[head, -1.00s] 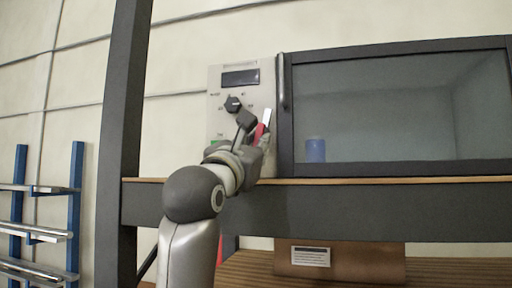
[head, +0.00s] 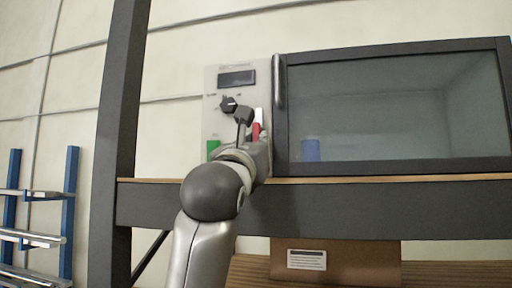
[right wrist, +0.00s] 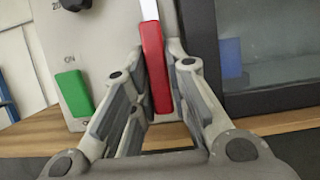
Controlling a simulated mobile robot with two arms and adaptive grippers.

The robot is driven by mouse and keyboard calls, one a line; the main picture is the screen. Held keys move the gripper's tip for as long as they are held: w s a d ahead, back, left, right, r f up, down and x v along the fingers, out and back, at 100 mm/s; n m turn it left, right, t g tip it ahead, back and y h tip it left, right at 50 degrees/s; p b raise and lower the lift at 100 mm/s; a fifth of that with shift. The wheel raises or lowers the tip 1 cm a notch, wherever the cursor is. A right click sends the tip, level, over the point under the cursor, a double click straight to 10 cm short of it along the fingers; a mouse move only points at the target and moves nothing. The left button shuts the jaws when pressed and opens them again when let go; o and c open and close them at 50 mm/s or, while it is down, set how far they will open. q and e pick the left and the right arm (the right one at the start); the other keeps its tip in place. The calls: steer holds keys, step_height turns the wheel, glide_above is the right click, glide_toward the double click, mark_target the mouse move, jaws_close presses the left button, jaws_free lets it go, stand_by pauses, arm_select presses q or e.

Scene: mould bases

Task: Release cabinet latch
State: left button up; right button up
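The cabinet (head: 394,168) has a dark-framed glass door and a pale control panel (head: 212,125) on its left. A red lever with a white upper part (head: 256,130) stands near the panel's right edge, likely the latch. It also shows in the right wrist view as a red bar (right wrist: 154,70). My right gripper (head: 248,122) is in front of the panel. In the right wrist view my right gripper (right wrist: 157,62) has its fingers apart on either side of the red bar. Firm contact cannot be made out. My left gripper is not in view.
A green button (head: 213,149) and a dark knob (head: 229,104) are on the panel left of the lever. A dark vertical door handle (head: 279,82) is close on its right. A wooden shelf edge (right wrist: 28,133) runs below. A dark post (head: 119,110) stands left.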

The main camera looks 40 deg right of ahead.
steer(key=o, duration=0.3)
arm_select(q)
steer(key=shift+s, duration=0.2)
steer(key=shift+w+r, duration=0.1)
